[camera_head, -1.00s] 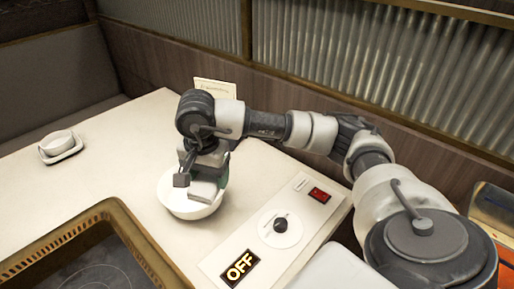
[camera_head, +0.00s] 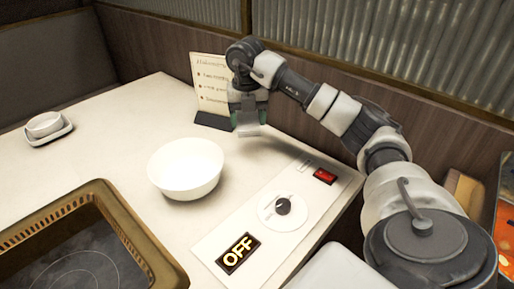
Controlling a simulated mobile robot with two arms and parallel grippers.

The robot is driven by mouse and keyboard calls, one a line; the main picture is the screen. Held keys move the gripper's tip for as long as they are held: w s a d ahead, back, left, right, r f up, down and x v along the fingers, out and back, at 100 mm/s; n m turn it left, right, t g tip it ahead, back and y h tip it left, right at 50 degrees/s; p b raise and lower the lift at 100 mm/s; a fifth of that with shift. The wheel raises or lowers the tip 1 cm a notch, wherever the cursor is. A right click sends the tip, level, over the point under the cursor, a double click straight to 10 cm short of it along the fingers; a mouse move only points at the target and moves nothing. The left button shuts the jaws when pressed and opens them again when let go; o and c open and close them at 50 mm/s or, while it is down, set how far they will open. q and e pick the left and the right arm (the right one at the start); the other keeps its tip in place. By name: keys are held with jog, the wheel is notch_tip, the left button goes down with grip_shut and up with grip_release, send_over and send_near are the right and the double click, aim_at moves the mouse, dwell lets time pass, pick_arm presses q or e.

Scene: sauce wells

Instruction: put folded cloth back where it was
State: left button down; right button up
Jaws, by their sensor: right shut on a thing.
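My right gripper (camera_head: 248,122) is above the far side of the table, in front of the menu card. I cannot tell whether the cloth touches the table. My left gripper is not in view.
A white bowl (camera_head: 186,169) stands nearer than the gripper. A menu card (camera_head: 208,84) stands behind it. A control panel with a knob (camera_head: 283,206) and OFF sign (camera_head: 238,253) lies right.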

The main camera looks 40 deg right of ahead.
aim_at(256, 116)
jog(key=d+m, duration=0.1)
jog(key=m, duration=0.1)
jog(key=d+m, duration=0.1)
jog(key=m, duration=0.1)
jog(key=shift+d+f+m+b, duration=0.3)
jog(key=shift+f+b, duration=0.05)
jog(key=shift+b, duration=0.05)
jog(key=shift+d+f, duration=0.1)
jog(key=shift+f, duration=0.1)
jog(key=shift+m, duration=0.3)
notch_tip(256, 116, down, 5)
jog(key=shift+f+b, duration=0.2)
jog(key=shift+b, duration=0.35)
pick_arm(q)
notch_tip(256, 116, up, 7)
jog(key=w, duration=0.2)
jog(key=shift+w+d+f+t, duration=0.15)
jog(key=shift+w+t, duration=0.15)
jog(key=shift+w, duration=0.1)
pick_arm(e)
jog(key=shift+f, duration=2.05)
pick_arm(q)
jog(key=shift+b, duration=0.3)
pick_arm(e)
jog(key=shift+f, duration=0.15)
jog(key=o, duration=0.9)
jog(key=shift+c, duration=0.2)
jog(key=shift+o, duration=0.2)
